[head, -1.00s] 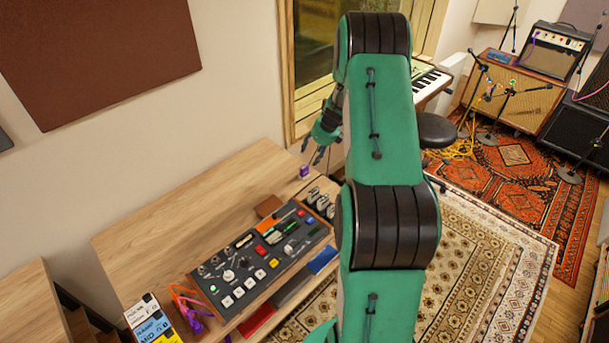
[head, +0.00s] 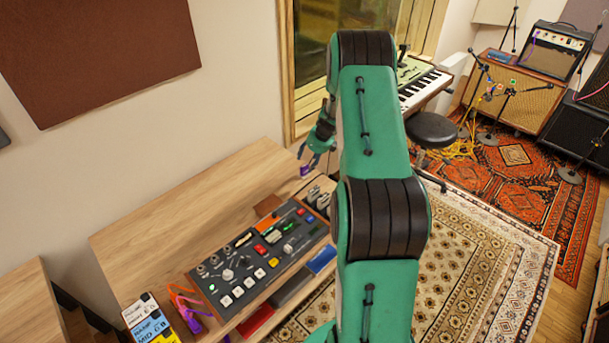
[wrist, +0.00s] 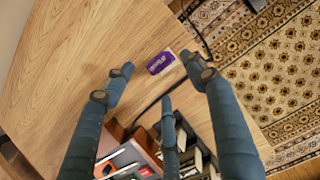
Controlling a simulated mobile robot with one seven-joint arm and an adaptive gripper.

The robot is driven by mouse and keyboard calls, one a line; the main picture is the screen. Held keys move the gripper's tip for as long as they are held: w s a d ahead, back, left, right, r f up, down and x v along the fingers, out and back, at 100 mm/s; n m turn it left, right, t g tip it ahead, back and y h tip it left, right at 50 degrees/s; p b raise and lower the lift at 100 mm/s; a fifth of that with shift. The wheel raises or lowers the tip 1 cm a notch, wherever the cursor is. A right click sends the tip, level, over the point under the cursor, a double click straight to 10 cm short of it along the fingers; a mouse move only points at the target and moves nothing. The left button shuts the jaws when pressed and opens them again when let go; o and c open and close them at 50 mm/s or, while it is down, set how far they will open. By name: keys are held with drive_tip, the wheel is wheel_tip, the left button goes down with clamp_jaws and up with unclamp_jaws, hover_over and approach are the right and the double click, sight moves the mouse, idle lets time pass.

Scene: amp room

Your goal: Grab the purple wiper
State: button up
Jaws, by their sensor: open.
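The purple wiper (wrist: 160,63) is a small purple block with light markings, lying on the wooden desk near its edge. In the head view it shows as a small purple patch (head: 305,170) just below my fingertips, partly hidden by them. My gripper (wrist: 158,82) is open and empty, its dark fingers spread. In the wrist view the wiper lies between the upper fingertips, a little beyond them and closer to the right one. I see no contact. In the head view my gripper (head: 308,157) hangs over the far end of the desk.
A control panel with buttons and knobs (head: 245,262) sits on the desk near the gripper. A dark cable (wrist: 150,104) crosses the desk edge by the fingers. Purple and orange items (head: 186,305) and colored boxes (head: 150,320) stand at the near end. The desk's left side is clear.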

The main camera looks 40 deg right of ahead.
sight(305, 166)
drive_tip(key=shift+x, duration=0.9)
drive_tip(key=shift+b+x, duration=1.05)
drive_tip(key=shift+x, duration=1.55)
drive_tip(key=shift+w, duration=0.1)
drive_tip(key=shift+c, duration=0.3)
drive_tip(key=c, duration=1.2)
